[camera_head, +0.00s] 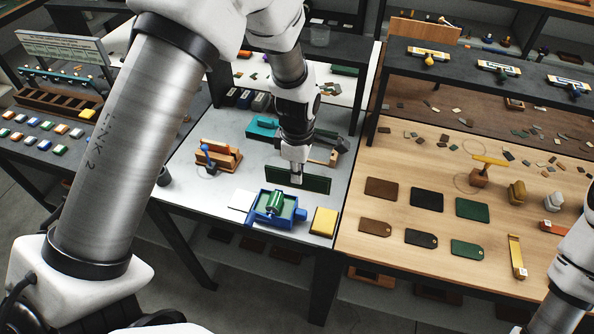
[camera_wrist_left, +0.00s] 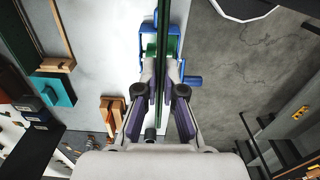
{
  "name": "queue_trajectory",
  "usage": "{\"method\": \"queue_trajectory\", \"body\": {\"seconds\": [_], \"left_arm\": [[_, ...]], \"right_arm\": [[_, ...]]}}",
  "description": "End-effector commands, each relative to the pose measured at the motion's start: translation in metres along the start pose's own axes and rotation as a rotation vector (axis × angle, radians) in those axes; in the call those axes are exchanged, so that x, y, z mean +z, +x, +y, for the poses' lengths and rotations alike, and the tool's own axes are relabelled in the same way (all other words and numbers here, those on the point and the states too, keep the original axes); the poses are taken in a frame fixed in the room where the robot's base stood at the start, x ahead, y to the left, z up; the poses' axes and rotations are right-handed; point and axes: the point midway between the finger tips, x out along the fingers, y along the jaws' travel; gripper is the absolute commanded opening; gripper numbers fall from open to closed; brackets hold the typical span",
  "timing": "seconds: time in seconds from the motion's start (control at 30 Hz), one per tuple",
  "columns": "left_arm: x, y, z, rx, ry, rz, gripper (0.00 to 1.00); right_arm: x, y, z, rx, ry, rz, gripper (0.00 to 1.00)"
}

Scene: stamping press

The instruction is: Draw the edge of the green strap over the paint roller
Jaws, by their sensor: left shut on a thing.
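The green strap (camera_head: 318,184) is a flat dark green piece with its long edge running left to right in the head view. My left gripper (camera_head: 297,178) is shut on its upper edge from above. In the left wrist view the strap (camera_wrist_left: 163,25) shows edge-on between the fingers of the left gripper (camera_wrist_left: 162,72). The paint roller (camera_head: 275,201) is a green cylinder in a blue holder (camera_head: 262,216), just in front of the strap and slightly left. I cannot tell whether strap and roller touch. My right gripper is out of view; only part of its arm shows.
A yellow block (camera_head: 324,221) lies right of the blue holder, near the table's front edge. A wooden piece with a blue knob (camera_head: 207,154) stands to the left. A teal tool (camera_head: 262,129) lies behind. Leather pieces and tags (camera_head: 427,199) lie on the wooden table at right.

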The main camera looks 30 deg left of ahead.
Motion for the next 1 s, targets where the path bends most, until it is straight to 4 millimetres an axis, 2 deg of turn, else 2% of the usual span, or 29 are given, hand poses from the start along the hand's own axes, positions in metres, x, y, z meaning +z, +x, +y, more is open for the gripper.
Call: {"method": "queue_trajectory", "body": {"seconds": [0.33, 0.8, 1.0], "left_arm": [[0.0, 0.008, 0.0, -0.001, 0.0, 0.0, 0.0], [0.0, 0.055, 0.001, 0.0, 0.0, 0.0, 0.0], [0.0, 0.053, 0.001, 0.001, 0.0, 0.0, 0.0]], "right_arm": [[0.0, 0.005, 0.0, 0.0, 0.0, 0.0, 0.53], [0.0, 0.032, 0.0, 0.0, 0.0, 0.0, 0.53], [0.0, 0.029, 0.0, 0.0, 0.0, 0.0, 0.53]]}}
